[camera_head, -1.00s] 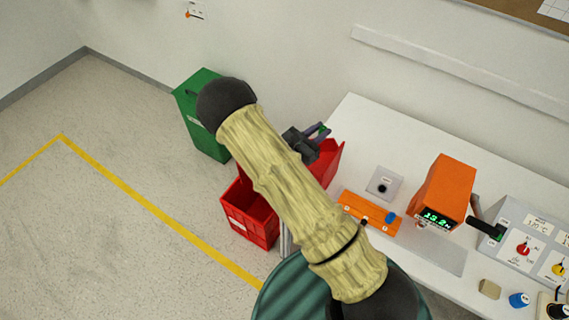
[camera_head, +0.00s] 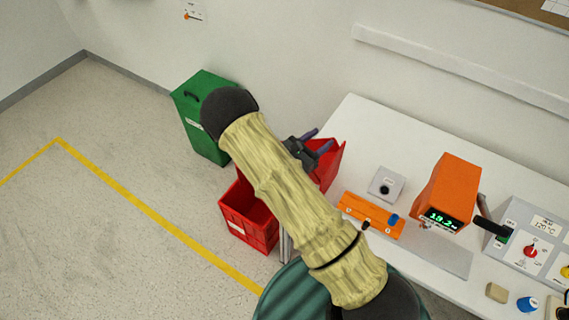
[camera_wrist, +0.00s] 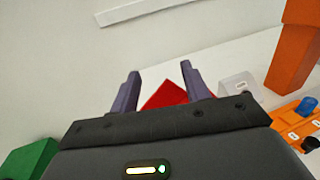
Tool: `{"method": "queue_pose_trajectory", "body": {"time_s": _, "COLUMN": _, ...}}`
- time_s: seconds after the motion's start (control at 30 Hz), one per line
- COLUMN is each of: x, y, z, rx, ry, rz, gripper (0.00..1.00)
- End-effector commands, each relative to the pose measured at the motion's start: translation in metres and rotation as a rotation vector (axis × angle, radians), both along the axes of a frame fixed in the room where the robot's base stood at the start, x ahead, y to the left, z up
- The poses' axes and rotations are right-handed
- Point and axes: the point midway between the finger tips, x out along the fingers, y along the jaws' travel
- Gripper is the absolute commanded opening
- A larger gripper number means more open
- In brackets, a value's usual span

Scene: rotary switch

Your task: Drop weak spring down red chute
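The red chute (camera_head: 332,170) stands at the left end of the white table, partly hidden behind my arm in the head view. It also shows in the wrist view (camera_wrist: 166,96), between and beyond the fingers. My gripper (camera_head: 324,140) is just above the chute's upper part. In the wrist view my gripper (camera_wrist: 160,72) has its two fingers wide apart with nothing between them. No spring can be made out in either current view.
A green bin (camera_head: 202,118) stands by the wall. The white table (camera_head: 352,122) carries an orange rack (camera_head: 370,214), a grey block (camera_head: 386,184), an orange tester (camera_head: 447,190) with a lit display and a control panel (camera_head: 528,243). The floor at left is clear.

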Motion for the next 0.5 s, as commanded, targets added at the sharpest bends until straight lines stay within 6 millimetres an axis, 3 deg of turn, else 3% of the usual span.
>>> {"method": "queue_pose_trajectory", "body": {"time_s": 0.27, "x": -0.003, "y": 0.004, "z": -0.001, "rx": 0.000, "ry": 0.000, "rz": 0.002, "gripper": 0.47}}
{"method": "queue_pose_trajectory", "body": {"time_s": 0.5, "x": -0.024, "y": 0.031, "z": -0.003, "rx": 0.000, "ry": 0.000, "rz": 0.005, "gripper": 0.47}}
